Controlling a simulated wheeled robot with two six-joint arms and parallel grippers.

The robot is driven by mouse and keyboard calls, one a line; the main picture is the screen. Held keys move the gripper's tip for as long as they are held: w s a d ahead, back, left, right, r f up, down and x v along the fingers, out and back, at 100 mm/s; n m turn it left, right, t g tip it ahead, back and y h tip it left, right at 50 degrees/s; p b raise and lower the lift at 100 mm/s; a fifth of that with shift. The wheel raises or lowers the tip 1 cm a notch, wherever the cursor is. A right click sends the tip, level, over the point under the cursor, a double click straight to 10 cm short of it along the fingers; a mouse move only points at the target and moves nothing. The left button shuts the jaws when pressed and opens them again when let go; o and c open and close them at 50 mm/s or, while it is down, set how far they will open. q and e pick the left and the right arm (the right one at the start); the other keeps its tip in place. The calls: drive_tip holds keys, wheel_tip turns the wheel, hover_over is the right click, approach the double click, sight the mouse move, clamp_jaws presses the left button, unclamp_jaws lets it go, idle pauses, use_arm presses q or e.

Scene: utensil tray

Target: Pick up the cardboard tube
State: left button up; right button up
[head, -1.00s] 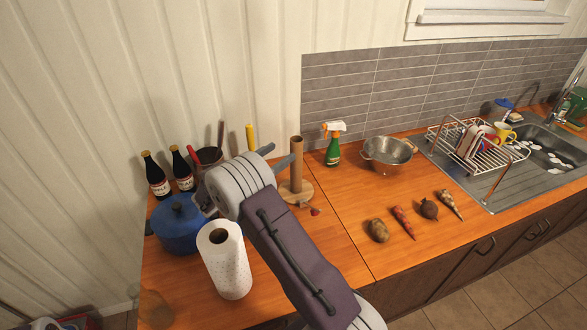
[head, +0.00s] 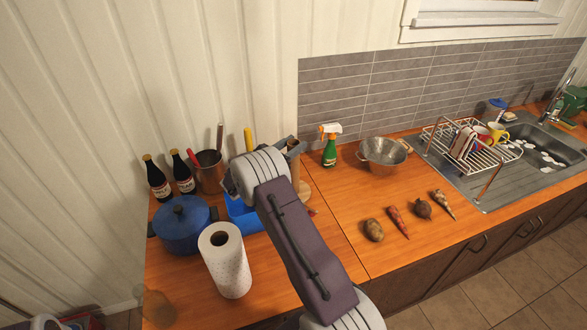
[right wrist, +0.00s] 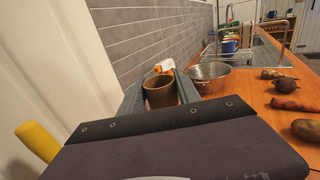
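The brown cardboard tube (head: 295,170) stands upright on a round wooden base (head: 306,190) on the counter. My right gripper (head: 284,148) is at the tube's upper end, with one finger on each side. In the right wrist view the tube's open top (right wrist: 160,90) lies between the two fingers (right wrist: 161,97). The fingers are apart and close to its sides; firm contact cannot be made out. My right forearm hides part of the base. My left gripper is not in view.
A paper towel roll (head: 226,262), blue pot (head: 182,226), blue tray (head: 240,218) and two dark bottles (head: 158,180) stand left of my arm. A spray bottle (head: 330,150) and colander (head: 383,155) stand to the right. Several vegetables (head: 398,222) lie near the front edge.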

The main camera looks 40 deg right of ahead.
clamp_jaws()
